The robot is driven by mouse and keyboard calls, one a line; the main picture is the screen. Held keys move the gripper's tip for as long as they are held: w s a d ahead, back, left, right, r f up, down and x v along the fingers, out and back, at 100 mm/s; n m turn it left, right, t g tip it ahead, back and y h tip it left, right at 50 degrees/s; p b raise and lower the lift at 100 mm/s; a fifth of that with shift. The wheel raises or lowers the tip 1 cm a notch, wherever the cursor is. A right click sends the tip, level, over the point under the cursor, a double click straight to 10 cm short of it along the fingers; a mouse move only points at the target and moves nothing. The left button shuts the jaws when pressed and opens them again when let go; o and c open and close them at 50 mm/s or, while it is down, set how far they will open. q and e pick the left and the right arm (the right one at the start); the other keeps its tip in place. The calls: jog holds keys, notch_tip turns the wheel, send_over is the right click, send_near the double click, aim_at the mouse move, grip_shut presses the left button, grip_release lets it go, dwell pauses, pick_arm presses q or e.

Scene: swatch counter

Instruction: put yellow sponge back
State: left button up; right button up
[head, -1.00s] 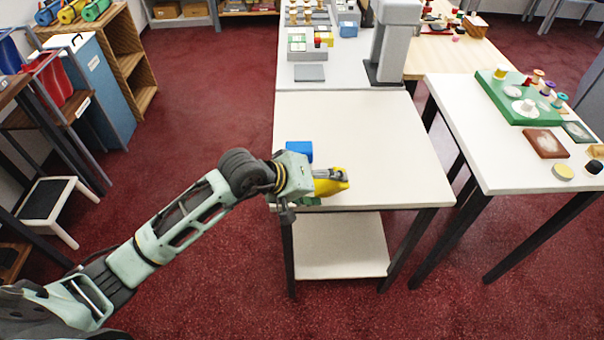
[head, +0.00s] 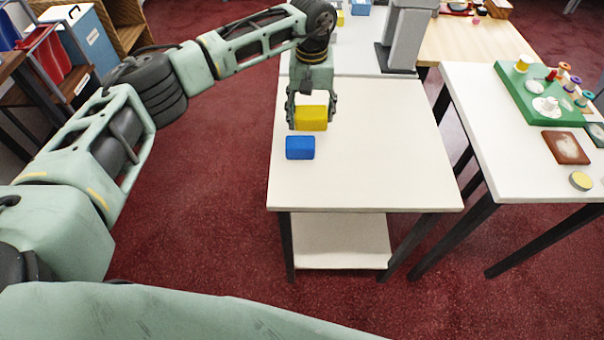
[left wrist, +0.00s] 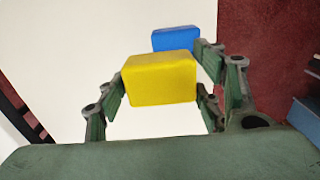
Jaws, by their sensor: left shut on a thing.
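The yellow sponge (head: 311,118) is a rounded block between the fingers of my left gripper (head: 311,112). The gripper is shut on it and points down over the white table (head: 380,170). The sponge also shows in the left wrist view (left wrist: 160,79), with a finger on each side. I cannot tell whether its underside touches the table. A blue sponge (head: 300,147) lies on the table just in front of it; in the left wrist view the blue sponge (left wrist: 176,39) is partly hidden behind the yellow one. My right gripper is not in view.
A grey machine (head: 404,40) stands on the counter behind the table. A table at the right (head: 480,120) holds a green board (head: 530,92) with several spools, and a brown tile (head: 566,148). The middle and right of the white table are clear.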

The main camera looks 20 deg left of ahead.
pick_arm(q)
jog(key=shift+w+a+r, duration=0.3)
jog(key=shift+a+r, duration=0.15)
jog(key=shift+a, duration=0.1)
jog(key=shift+s, duration=0.15)
jog(key=shift+s+f, duration=0.1)
jog(key=shift+s, duration=0.15)
jog(key=s+f+p, duration=0.2)
jog(key=s, duration=0.1)
jog(key=s+d+f+p, duration=0.1)
jog(key=s+f+p, duration=0.1)
jog(key=s, duration=0.2)
jog(key=s+f+p, duration=0.1)
jog(key=s+f, duration=0.1)
jog(key=s, duration=0.2)
jog(key=shift+d+f+p, duration=0.25)
jog(key=shift+p, duration=0.15)
notch_tip(320, 180, down, 4)
jog(key=shift+r+p, duration=0.2)
jog(key=shift+p, duration=0.4)
jog(key=shift+f, duration=0.3)
jog(key=o, duration=1)
jog(key=shift+r, duration=0.1)
jog(key=shift+o, duration=0.2)
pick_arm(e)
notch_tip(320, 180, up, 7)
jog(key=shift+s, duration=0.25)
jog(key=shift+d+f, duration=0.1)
